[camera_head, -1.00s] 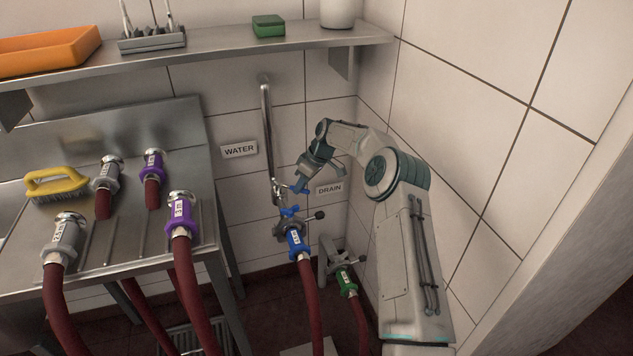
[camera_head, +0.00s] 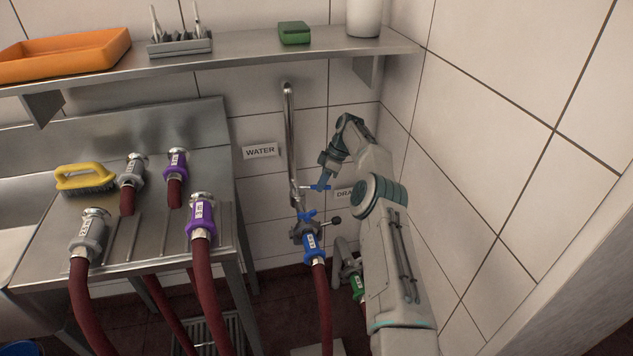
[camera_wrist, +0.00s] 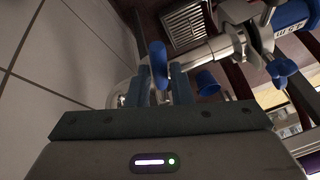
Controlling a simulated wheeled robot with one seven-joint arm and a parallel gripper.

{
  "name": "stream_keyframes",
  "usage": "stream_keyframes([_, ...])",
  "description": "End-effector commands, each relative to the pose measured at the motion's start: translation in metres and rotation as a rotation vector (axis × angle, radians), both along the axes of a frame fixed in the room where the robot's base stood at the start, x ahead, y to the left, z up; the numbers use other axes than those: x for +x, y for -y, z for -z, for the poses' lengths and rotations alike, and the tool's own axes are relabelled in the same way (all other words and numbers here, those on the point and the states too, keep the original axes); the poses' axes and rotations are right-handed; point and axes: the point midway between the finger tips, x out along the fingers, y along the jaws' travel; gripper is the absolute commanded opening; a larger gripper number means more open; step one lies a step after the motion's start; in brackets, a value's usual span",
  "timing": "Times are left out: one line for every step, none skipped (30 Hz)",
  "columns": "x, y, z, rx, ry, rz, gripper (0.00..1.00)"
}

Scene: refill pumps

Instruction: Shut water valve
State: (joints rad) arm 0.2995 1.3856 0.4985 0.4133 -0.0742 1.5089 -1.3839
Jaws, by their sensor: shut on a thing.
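The water pipe (camera_head: 290,140) runs down the back wall beside the WATER sign (camera_head: 260,151). A blue valve lever (camera_head: 314,187) sticks out to the right near its lower end. My gripper (camera_head: 324,177) is at the lever's right part. In the wrist view, my gripper (camera_wrist: 160,85) has its two fingers on either side of the blue lever (camera_wrist: 158,62), closed on it. Below the pipe is a coupling with a blue wing handle (camera_head: 308,217) and a blue-collared hose end (camera_head: 311,243). The lever's inner end is small and hard to make out.
My arm partly covers the DRAIN sign (camera_head: 344,194) and the green-collared drain hose (camera_head: 357,284). A steel bench (camera_head: 130,235) with several hose ends and a yellow brush (camera_head: 85,178) stands left. A shelf (camera_head: 230,59) is above; a tiled wall is close on the right.

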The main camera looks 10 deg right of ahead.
Motion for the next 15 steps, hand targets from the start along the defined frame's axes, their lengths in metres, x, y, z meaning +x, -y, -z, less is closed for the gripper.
stream_keyframes([0.0000,0.0013,-0.0003,0.002,0.001,-0.006,0.00])
stream_keyframes([0.0000,0.0025,-0.0004,0.003,0.001,-0.009,0.00])
stream_keyframes([0.0001,0.0040,-0.0003,0.002,0.002,-0.011,0.00])
stream_keyframes([-0.0003,0.0049,0.0000,0.002,0.001,-0.014,0.00])
stream_keyframes([-0.0004,0.0058,0.0000,0.002,0.001,-0.016,0.00])
stream_keyframes([-0.0005,0.0069,0.0000,0.002,0.001,-0.018,0.00])
stream_keyframes([-0.0005,0.0075,0.0001,0.002,0.001,-0.020,0.00])
stream_keyframes([-0.0003,0.0083,-0.0002,0.002,0.002,-0.022,0.00])
stream_keyframes([-0.0004,0.0090,-0.0003,0.002,0.003,-0.024,0.00])
stream_keyframes([-0.0007,0.0094,-0.0001,0.002,0.001,-0.025,0.00])
stream_keyframes([-0.0008,0.0097,0.0000,0.002,0.001,-0.026,0.00])
stream_keyframes([-0.0008,0.0101,0.0000,0.002,0.001,-0.027,0.00])
stream_keyframes([-0.0008,0.0104,0.0000,0.002,0.002,-0.028,0.00])
stream_keyframes([-0.0008,0.0105,-0.0001,0.002,0.001,-0.028,0.00])
stream_keyframes([-0.0009,0.0107,0.0000,0.002,0.001,-0.028,0.00])
